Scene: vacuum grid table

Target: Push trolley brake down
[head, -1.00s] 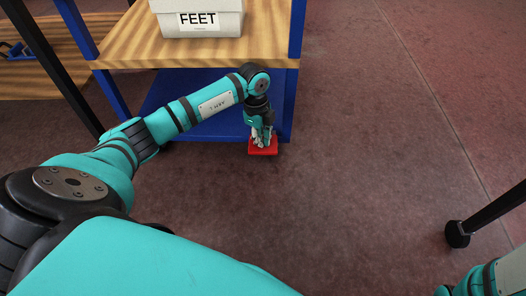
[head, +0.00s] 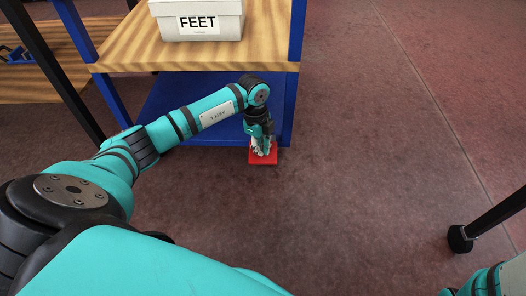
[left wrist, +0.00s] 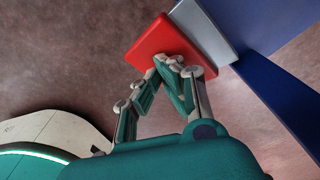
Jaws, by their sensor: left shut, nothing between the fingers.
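The trolley brake is a flat red pedal (head: 263,158) low at the front right corner of the blue trolley (head: 292,100). My left gripper (head: 262,151) points down over the pedal, with its fingertips at or very near its top. In the left wrist view the red pedal (left wrist: 160,45) lies just beyond the fingertips (left wrist: 166,62), which are closed together and empty. A grey plate (left wrist: 205,32) joins the pedal to the blue frame. I cannot tell whether the pedal is pressed down. Only part of my right arm shows at the lower right; its gripper is out of view.
The trolley has a wooden top (head: 190,55) carrying a white box (head: 197,22) labelled FEET. A black table leg (head: 462,236) stands on the floor at the right. Open floor (head: 370,130) lies right of the trolley.

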